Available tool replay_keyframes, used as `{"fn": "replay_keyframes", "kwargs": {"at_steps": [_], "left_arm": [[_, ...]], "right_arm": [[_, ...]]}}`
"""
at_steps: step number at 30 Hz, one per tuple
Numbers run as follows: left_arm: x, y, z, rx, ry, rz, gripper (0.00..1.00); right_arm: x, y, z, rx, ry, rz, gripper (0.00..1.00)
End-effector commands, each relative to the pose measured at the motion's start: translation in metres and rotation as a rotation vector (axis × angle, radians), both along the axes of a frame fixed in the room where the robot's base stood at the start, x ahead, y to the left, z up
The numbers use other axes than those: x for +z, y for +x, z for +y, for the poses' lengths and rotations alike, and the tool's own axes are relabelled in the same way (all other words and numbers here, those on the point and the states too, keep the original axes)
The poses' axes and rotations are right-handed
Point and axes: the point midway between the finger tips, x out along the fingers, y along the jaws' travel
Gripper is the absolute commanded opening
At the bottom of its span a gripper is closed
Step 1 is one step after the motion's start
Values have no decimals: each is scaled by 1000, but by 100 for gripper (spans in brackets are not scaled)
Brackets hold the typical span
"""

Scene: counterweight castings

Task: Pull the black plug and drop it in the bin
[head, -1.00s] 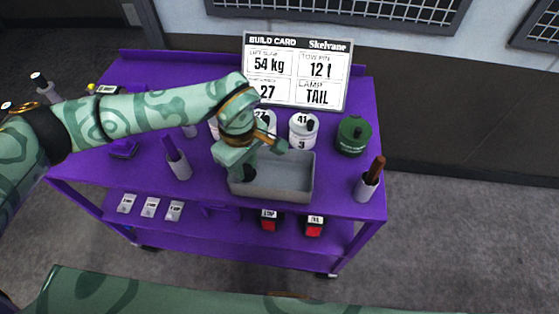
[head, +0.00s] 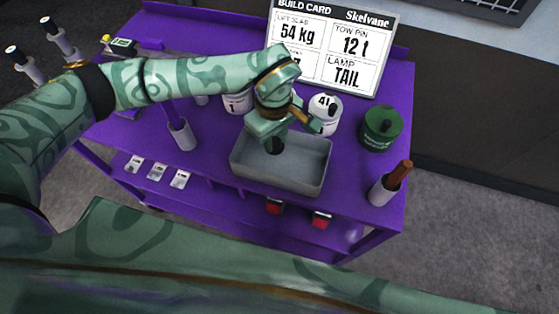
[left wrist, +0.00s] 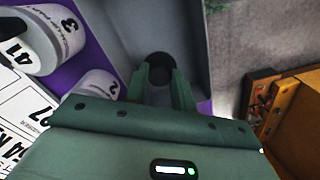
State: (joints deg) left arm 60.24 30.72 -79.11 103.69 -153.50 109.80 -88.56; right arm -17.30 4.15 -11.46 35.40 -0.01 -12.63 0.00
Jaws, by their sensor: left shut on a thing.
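The black plug (head: 277,148) is held between the fingertips of my left gripper (head: 274,137), which is shut on it. It also shows in the left wrist view as a dark round piece (left wrist: 160,75) between the two fingers (left wrist: 160,92). The gripper points down over the grey bin (head: 302,184), left of its middle and toward its back wall. The plug is over the bin's inside; its exact height over the floor is hard to tell. The visible bin floor looks empty. My right gripper is not in view.
A white canister marked 41 (head: 325,118) stands behind the bin, another white one (head: 237,104) to the left. A green canister (head: 381,130) and a cup with a brown handle (head: 386,189) stand to the right. The build card (head: 333,50) stands behind.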

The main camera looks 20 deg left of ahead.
Motion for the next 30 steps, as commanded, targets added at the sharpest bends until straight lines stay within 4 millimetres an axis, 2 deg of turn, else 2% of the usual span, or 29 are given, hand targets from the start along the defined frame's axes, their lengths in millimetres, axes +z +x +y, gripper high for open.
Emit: {"fn": "replay_keyframes", "kwargs": {"at_steps": [8, 9, 11, 19, 22, 26, 30], "left_arm": [[0, 0, 0, 0, -1, -1, 4], [0, 0, 0, 0, -1, -1, 36], [0, 0, 0, 0, 0, 0, 51], [0, 0, 0, 0, 1, -1, 51], [7, 1, 0, 0, 1, -3, 51], [30, 1, 0, 0, 1, -6, 51], [68, 2, 0, 0, 0, -9, 51]], "right_arm": [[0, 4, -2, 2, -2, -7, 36], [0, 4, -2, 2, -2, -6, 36], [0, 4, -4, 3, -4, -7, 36], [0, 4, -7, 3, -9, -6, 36], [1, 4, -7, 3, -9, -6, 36], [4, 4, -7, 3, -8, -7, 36], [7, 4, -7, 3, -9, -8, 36]]}}
